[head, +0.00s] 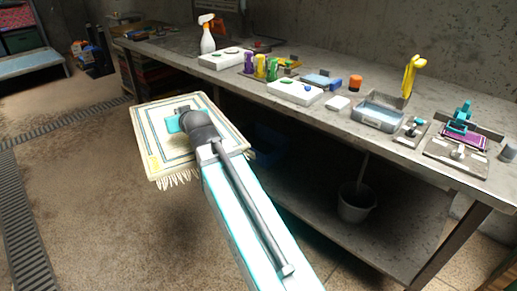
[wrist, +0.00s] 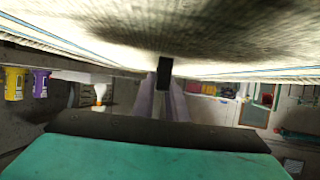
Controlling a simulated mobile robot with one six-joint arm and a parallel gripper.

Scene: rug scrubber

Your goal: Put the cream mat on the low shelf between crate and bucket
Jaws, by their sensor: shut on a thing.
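The cream mat (head: 158,150), with blue border lines and a fringe, hangs in the air left of the workbench in the head view. It spreads across the top of the wrist view (wrist: 90,30). My gripper (wrist: 165,72) is shut on the mat; my arm hides part of the mat in the head view. The low shelf (head: 385,238) is under the workbench. The grey bucket (head: 357,205) stands on it. A dark blue shape (head: 268,140), perhaps the crate, is in shadow further left on the shelf.
The workbench top (head: 440,160) above the shelf carries a spray bottle (head: 207,36), bottles, trays and tools. Its front edge overhangs the shelf. Bare floor (head: 90,170) lies to the left, with a drain grate (head: 30,240). The shelf looks clear left of the bucket, though deeply shaded.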

